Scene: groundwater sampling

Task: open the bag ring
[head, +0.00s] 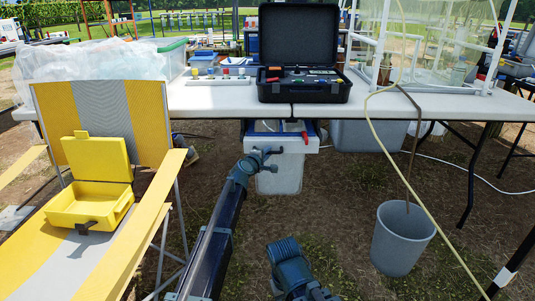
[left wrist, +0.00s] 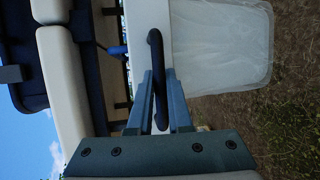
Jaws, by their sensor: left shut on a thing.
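The bag ring shows in the left wrist view as a black curved bar (left wrist: 155,50) on a white frame, beside a pale translucent bag or liner (left wrist: 220,45). The fingers of my left gripper (left wrist: 160,105) are on both sides of the bar and shut on it. In the head view my left gripper (head: 262,157) is at the front left of the white frame (head: 290,149) under the table. The pale bag (head: 280,177) hangs below this frame. The gripper hides part of the ring there.
A white table (head: 210,97) above carries an open black case (head: 300,89). A red handle (head: 304,137) is at the frame's right. A grey bucket (head: 400,240) with a hose stands at right. A yellow chair (head: 150,235) holds a yellow box (head: 90,205) at left.

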